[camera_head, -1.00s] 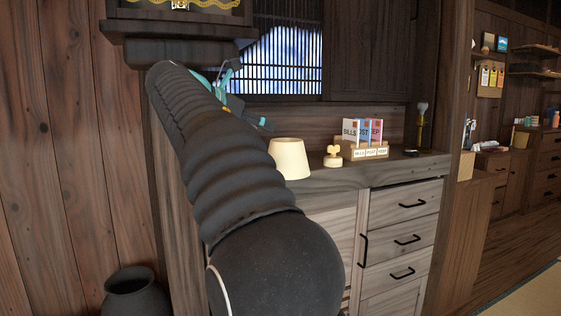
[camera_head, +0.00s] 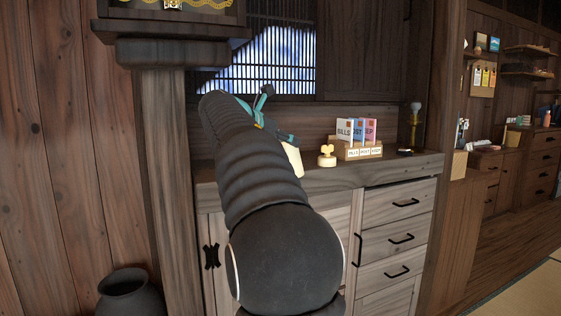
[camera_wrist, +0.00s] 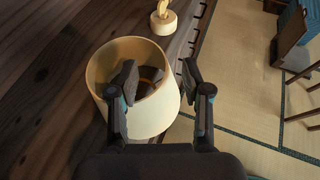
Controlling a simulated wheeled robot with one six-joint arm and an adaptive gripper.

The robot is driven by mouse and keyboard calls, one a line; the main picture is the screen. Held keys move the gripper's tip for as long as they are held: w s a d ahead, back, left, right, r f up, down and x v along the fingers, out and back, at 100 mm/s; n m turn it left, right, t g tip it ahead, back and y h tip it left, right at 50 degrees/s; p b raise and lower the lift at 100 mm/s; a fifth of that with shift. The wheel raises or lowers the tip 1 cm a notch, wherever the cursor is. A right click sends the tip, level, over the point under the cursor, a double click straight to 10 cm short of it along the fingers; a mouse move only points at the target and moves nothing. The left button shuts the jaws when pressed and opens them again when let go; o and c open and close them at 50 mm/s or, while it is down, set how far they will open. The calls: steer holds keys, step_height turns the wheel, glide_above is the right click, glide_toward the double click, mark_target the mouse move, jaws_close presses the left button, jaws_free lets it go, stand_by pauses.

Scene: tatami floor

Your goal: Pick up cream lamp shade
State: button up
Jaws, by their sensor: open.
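The cream lamp shade (camera_wrist: 153,115) stands on the wooden counter with its open rim facing the wrist camera. In the head view only its right edge (camera_head: 294,160) shows; my arm hides the rest. My gripper (camera_wrist: 160,78) is open above the shade, its fingers on either side of the shade's right wall. The left finger is over the shade's opening and the right finger is just outside it. Contact with the shade cannot be told. In the head view my gripper (camera_head: 274,126) is partly hidden behind my arm.
A small pale wooden object (camera_head: 327,156) stands right of the shade. Beyond it are a letter holder (camera_head: 361,152) with upright cards and a dark lamp-like stand (camera_head: 416,128). A slatted window (camera_head: 285,62) is behind. Drawers (camera_head: 400,239) lie below the counter.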

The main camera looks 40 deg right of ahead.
steer(key=shift+d+f, duration=0.15)
steer(key=shift+d, duration=0.2)
jaws_close()
steer(key=shift+w+r, duration=0.1)
steer(key=shift+r, duration=0.1)
steer(key=a+f+v, duration=0.1)
steer(key=f+v, duration=0.2)
steer(key=v, duration=1.5)
step_height(320, 180, up, 8)
steer(key=shift+a+r, duration=0.2)
steer(key=shift+a, duration=0.1)
stand_by(1.6)
stand_by(0.4)
